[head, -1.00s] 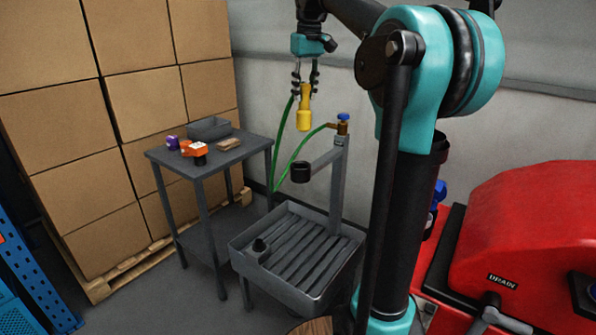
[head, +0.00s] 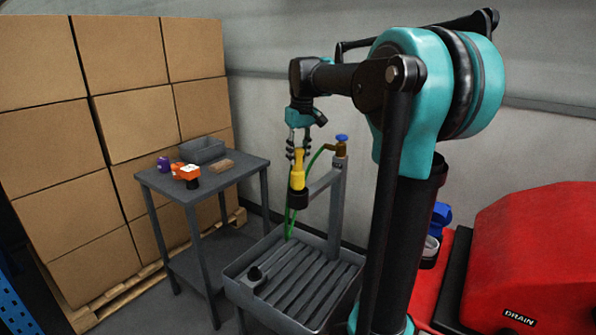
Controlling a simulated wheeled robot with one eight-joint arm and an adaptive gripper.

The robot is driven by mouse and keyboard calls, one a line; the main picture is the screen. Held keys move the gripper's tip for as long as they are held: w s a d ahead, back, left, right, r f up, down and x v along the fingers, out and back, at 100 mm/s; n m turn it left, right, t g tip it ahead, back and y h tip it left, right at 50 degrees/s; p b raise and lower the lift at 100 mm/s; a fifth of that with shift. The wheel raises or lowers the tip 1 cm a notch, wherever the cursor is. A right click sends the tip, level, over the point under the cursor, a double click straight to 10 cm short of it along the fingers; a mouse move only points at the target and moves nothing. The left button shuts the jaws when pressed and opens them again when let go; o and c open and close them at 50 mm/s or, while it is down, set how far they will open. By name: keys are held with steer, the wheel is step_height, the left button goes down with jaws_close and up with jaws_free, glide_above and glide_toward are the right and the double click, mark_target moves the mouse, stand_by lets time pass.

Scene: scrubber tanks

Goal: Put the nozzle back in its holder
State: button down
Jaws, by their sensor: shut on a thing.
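The yellow nozzle (head: 298,174) hangs upright below my gripper (head: 299,148), whose fingers are shut on its upper part. The nozzle's lower end meets the black ring-shaped holder (head: 299,206) on the grey post's side arm. The holder hides the nozzle's bottom, which appears to sit inside the ring; how deep I cannot tell.
Below is a grey slatted basin (head: 243,300) with a small dark fitting (head: 255,274). A grey side table (head: 230,180) at left holds a grey bin (head: 203,148), an orange item (head: 189,172), a purple item (head: 163,163) and a brown block (head: 222,167). A red machine (head: 530,250) stands at right.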

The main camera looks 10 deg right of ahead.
mark_target(298, 171)
steer(key=shift+f, duration=2.7)
steer(key=c, duration=1.1)
jaws_free()
steer(key=r, duration=0.4)
steer(key=s+r, duration=0.1)
steer(key=r, duration=0.7)
steer(key=shift+s+d, duration=0.2)
steer(key=shift+d, duration=0.1)
steer(key=s+d+f+m+t, duration=0.1)
steer(key=s+f, duration=0.7)
steer(key=f, duration=0.3)
steer(key=s+d+f+m+t, duration=0.1)
steer(key=s+f+m, duration=0.1)
steer(key=s+f, duration=0.5)
steer(key=s+d+f+m+t, duration=0.1)
steer(key=s+f, duration=0.7)
steer(key=f, duration=0.8)
steer(key=shift+s+d+f+h, duration=0.15)
steer(key=shift+s+d+h, duration=0.1)
steer(key=shift+s+h, duration=0.1)
